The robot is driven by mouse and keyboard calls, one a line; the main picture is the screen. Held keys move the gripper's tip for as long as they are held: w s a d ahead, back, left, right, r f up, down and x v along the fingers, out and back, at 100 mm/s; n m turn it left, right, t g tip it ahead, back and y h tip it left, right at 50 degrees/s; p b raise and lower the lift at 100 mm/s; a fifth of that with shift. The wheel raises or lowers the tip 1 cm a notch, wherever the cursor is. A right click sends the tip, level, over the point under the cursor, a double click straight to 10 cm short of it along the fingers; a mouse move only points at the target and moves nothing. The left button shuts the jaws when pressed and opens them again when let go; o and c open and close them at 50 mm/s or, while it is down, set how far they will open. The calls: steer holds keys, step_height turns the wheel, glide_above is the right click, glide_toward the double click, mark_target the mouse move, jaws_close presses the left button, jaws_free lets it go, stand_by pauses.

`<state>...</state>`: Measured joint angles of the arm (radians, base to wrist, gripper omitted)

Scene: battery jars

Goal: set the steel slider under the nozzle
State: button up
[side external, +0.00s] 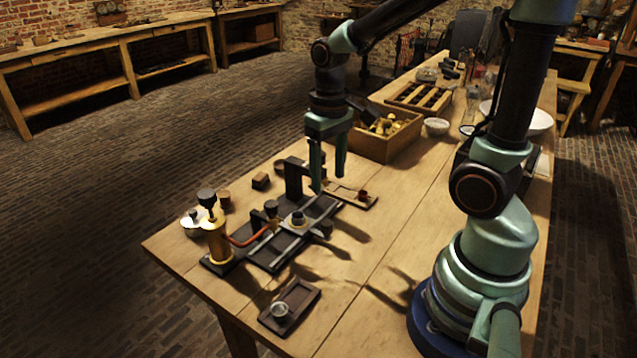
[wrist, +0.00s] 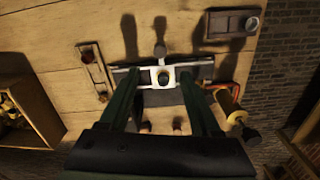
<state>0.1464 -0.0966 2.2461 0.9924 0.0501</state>
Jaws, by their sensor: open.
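The steel slider (side external: 290,229) is a pale plate with a ring-shaped seat, lying across a dark rail (side external: 322,207) on the bench. A small cup-like piece (side external: 298,217) sits in its ring, and a dark knob (side external: 326,228) stands at its near side. In the wrist view the slider (wrist: 150,83) lies between and beyond my fingers. The nozzle seems to be at the end of the red pipe (side external: 250,239) from the brass pump (side external: 218,240); its tip is unclear. My gripper (side external: 329,184) is open and empty, above the rail's far end, apart from the slider.
A dark post (side external: 293,180) rises beside the rail. A tray (side external: 305,293) with a glass jar (side external: 280,310) lies at the front. A wooden crate (side external: 375,148) and small tray (side external: 345,194) stand behind.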

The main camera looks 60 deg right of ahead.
mark_target(327, 222)
step_height(327, 222, down, 12)
steer(key=shift+r, duration=0.1)
stand_by(0.5)
steer(key=shift+c, duration=0.2)
jaws_close()
stand_by(1.2)
